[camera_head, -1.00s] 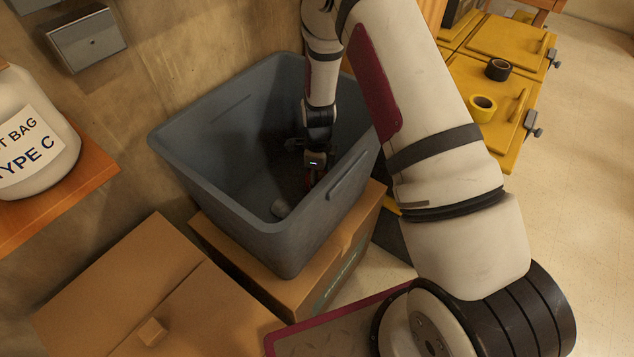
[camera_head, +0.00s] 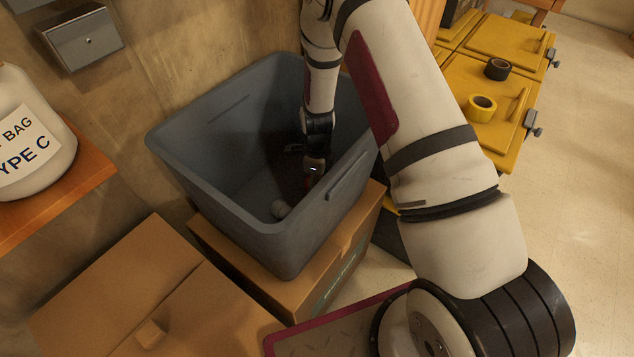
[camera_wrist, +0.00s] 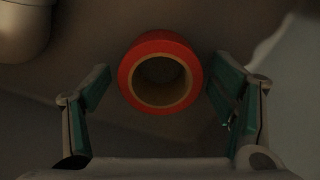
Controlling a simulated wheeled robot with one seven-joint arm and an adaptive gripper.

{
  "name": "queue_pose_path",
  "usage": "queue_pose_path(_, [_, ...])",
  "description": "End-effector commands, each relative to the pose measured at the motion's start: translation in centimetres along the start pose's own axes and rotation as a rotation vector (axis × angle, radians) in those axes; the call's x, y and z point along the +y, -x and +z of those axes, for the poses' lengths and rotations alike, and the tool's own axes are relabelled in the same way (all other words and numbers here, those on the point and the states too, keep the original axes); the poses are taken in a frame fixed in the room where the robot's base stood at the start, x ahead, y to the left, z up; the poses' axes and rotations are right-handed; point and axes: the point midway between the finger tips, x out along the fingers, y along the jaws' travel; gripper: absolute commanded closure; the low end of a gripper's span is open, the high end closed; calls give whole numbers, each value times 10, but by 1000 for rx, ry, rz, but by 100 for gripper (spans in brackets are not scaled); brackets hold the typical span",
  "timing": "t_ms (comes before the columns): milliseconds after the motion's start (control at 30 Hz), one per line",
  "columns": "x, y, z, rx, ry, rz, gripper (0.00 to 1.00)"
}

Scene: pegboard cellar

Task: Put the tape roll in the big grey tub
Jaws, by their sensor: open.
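The big grey tub (camera_head: 215,185) stands in the middle of the head view on a cardboard box. My arm reaches down into it, and my gripper (camera_head: 310,182) is low inside, partly shadowed. In the wrist view the red tape roll (camera_wrist: 192,62) has a tan inner core and its hole faces the camera. It appears between the open fingers of my gripper (camera_wrist: 160,78), with a gap on each side. In the head view only a small reddish patch shows at the gripper, and the roll cannot be made out clearly.
Yellow cases (camera_head: 505,95) at the right carry a black roll (camera_head: 497,69) and a yellow roll (camera_head: 481,108). A closed carton (camera_head: 120,280) stands front left. A labelled jar (camera_head: 25,125) sits on a wooden shelf.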

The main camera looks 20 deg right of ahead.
Motion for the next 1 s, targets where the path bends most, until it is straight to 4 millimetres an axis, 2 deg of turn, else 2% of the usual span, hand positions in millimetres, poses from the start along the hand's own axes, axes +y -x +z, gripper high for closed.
queue_pose_path(167, [0,23,1,-1,2,-3,22])
queue_pose_path(400, [0,74,1,-2,2,-4,22])
queue_pose_path(600, [0,107,0,-1,2,-2,22])
queue_pose_path(733, [0,118,0,0,1,-1,22])
queue_pose_path(1000, [0,127,0,-3,11,-1,22])
